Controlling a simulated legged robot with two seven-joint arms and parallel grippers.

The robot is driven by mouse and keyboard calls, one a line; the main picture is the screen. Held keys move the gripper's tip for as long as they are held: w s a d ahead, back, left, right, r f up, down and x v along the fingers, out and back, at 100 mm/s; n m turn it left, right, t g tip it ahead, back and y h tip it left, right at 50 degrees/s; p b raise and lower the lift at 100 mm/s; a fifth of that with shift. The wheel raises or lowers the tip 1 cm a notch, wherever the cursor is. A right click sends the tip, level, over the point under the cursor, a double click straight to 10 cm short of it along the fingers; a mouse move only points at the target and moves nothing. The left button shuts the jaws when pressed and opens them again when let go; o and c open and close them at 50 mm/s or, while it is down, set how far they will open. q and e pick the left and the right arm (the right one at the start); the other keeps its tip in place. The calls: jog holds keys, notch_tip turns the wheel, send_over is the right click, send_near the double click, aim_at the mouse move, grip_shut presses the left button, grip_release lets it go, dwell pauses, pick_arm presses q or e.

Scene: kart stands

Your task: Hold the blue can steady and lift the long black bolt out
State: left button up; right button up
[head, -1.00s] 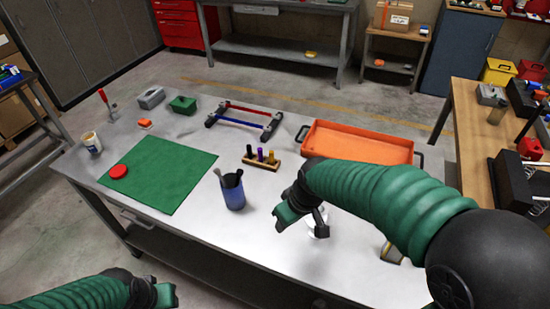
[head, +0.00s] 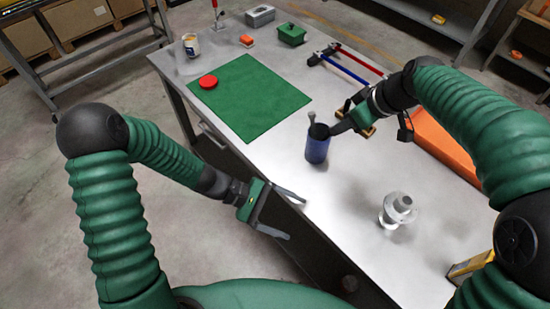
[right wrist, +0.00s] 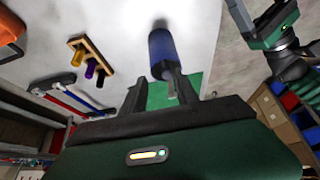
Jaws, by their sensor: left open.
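The blue can (head: 317,148) stands upright on the metal table. It also shows in the right wrist view (right wrist: 160,45). A grey tool (head: 311,116) leans out of its mouth. My left gripper (head: 283,214) is open and empty at the table's front edge, left of and below the can.
A green mat (head: 255,98) with a red disc (head: 208,81) lies left of the can. A wooden rack with coloured pegs (right wrist: 90,60) and an orange tray (head: 442,145) are near my right arm. A clear glass object (head: 398,209) stands to the right. Bare table lies in front.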

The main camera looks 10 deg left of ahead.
aim_at(327, 142)
pick_arm(q)
jog(key=w+a+r+n+t+h, duration=0.1)
jog(key=w+n+t, duration=0.1)
jog(key=w+n, duration=0.1)
jog(key=w+a+r+n+t, duration=0.1)
jog(key=w+n+t, duration=0.2)
jog(key=w+a+n+t+h, duration=0.1)
jog(key=w+n+t, duration=0.1)
jog(key=w+n, duration=0.1)
jog(key=shift+a+r+n+h, duration=0.15)
jog(key=shift+r+n+h, duration=0.15)
jog(key=shift+r, duration=0.1)
jog(key=w+n+t, duration=0.1)
jog(key=w+a+n+t, duration=0.2)
jog(key=w, duration=0.1)
jog(key=shift+a+r+n, duration=0.2)
jog(key=shift+r+n, duration=0.1)
jog(key=shift+r, duration=0.05)
jog(key=shift+w+t+y, duration=0.4)
jog(key=shift+t+y, duration=0.1)
jog(key=x, duration=1.6)
jog(key=shift+w+d+f, duration=0.1)
jog(key=shift+w+d, duration=0.05)
jog(key=shift+w, duration=0.05)
pick_arm(e)
jog(key=shift+s+d+r, duration=0.15)
jog(key=shift+s+d, duration=0.15)
jog(key=shift+d, duration=0.2)
jog(key=shift+a, duration=0.1)
